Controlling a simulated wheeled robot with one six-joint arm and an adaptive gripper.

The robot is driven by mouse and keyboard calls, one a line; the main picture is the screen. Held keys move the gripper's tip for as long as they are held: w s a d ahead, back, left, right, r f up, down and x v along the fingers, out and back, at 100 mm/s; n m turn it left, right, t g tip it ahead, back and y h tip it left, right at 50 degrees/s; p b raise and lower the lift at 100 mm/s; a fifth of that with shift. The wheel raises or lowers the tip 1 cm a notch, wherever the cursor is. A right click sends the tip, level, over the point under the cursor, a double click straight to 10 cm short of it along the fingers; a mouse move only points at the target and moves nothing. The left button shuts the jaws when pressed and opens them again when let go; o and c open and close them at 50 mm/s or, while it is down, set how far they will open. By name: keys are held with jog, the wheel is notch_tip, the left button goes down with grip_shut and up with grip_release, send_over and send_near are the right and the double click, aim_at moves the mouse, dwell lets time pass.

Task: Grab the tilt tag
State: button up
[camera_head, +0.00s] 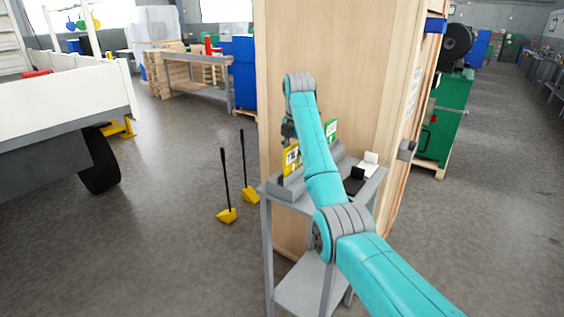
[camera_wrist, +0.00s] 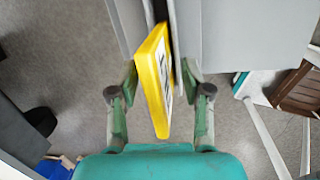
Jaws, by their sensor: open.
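A yellow-edged tag with a white face and dark lettering (camera_head: 291,160) stands on the grey stand on a small table. I cannot read its lettering surely enough to confirm it is the tilt tag. In the wrist view this yellow tag (camera_wrist: 153,80) appears edge-on and slightly slanted between the fingers. My gripper (camera_wrist: 160,88) is open, with one finger on each side of the tag and a visible gap to each. In the head view my gripper (camera_head: 289,132) is dark, partly hidden by my arm, just above the yellow tag. A green tag (camera_head: 332,130) stands farther back on the stand.
The grey table (camera_head: 272,191) also holds a black holder (camera_head: 355,181) and a white card (camera_head: 369,164) at its right. A tall wooden crate (camera_head: 350,60) stands close behind. Two yellow dustpans (camera_head: 228,215) with upright handles stand on the floor to the left.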

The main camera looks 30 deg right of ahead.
jog(key=shift+a+f, duration=0.1)
jog(key=shift+f, duration=0.05)
jog(key=shift+f, duration=0.2)
dwell(0.6)
grip_shut()
